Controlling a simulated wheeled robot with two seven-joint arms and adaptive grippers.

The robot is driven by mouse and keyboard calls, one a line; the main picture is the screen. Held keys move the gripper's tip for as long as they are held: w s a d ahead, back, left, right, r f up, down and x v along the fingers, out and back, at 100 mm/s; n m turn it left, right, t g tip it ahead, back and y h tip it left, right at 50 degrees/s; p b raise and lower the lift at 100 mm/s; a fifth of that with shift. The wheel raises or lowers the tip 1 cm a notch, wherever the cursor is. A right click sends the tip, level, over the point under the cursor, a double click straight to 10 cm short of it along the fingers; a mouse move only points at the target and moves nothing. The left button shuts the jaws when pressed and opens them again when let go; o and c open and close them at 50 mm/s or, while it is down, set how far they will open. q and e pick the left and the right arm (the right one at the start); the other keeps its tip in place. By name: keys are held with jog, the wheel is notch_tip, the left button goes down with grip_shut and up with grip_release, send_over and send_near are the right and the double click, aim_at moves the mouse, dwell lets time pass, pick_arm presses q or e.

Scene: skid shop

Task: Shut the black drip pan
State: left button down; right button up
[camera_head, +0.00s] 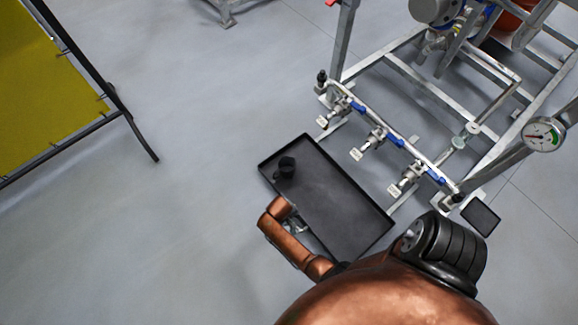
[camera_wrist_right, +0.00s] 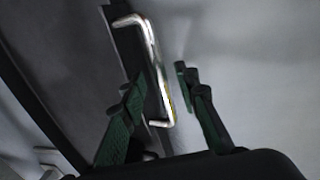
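The black drip pan (camera_head: 345,200) is a shallow rectangular tray, low in front of the pipe skid and out in the open. A small black cup-like object (camera_head: 286,167) is in its upper left part. My right gripper (camera_head: 295,226) is at the pan's near left edge, partly hidden by my own copper arm. In the right wrist view, a bright metal bar handle (camera_wrist_right: 153,62) stands on the pan's dark side (camera_wrist_right: 75,65). The open green-padded fingers (camera_wrist_right: 158,88) are on either side of the handle's lower part. My left gripper is out of view.
The metal skid frame (camera_head: 405,72) stands behind the pan. A pipe with several blue-handled valves (camera_head: 375,130) runs along its front, and a gauge (camera_head: 542,134) is at right. A yellow panel (camera_head: 45,85) stands at left. The grey floor (camera_head: 170,220) between is clear.

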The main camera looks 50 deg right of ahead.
jog(key=shift+c, duration=0.3)
grip_shut()
dwell(0.4)
